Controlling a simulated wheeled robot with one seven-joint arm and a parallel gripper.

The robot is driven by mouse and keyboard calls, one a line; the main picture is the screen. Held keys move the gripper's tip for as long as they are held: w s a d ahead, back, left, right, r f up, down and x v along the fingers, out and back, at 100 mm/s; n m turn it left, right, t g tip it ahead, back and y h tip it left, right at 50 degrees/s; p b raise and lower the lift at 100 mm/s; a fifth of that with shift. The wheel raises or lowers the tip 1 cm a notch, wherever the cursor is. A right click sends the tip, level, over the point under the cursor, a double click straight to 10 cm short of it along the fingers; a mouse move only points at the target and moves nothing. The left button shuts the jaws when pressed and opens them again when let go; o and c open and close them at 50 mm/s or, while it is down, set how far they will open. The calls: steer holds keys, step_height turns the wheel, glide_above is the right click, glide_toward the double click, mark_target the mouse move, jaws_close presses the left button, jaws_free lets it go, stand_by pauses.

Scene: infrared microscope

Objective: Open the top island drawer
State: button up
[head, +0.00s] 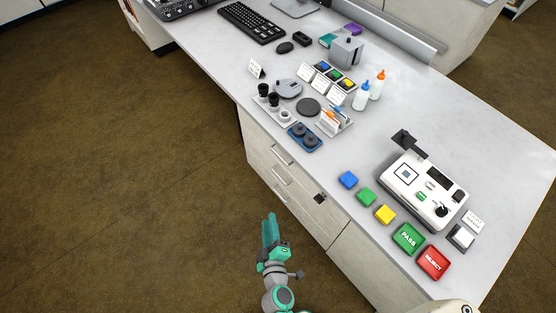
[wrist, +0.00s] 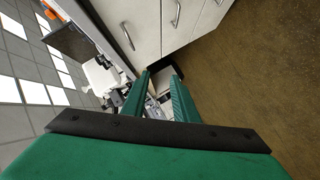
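The island's top drawer (head: 268,142) is in the upper part of the pale cabinet front in the head view, and it looks shut. Its metal bar handle (head: 282,155) is just below the countertop edge; a handle also shows near the countertop in the wrist view (wrist: 128,36). My green gripper (head: 270,222) is in front of the cabinet, below and left of the handles in the head picture, apart from them. In the wrist view the two fingers (wrist: 161,74) are spread with a gap and nothing between them.
Two more handles (head: 281,175) sit below the top one. A small black fitting (head: 320,198) is on the cabinet front. The countertop (head: 460,115) carries a white instrument (head: 424,190), coloured blocks, trays and bottles. The brown floor (head: 120,190) left of the island is clear.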

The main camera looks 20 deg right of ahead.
steer(key=w+d+n+h, duration=0.1)
steer(key=w+d, duration=0.5)
steer(key=w, duration=0.6)
steer(key=w+d+n+h, duration=0.1)
steer(key=w+d+h, duration=0.2)
steer(key=w, duration=0.8)
steer(key=d, duration=0.2)
steer(key=shift+w+d+f+n+t, duration=0.2)
steer(key=shift+w+d+n+t, duration=0.1)
steer(key=shift+w+d+n, duration=0.1)
steer(key=shift+c, duration=0.5)
jaws_close()
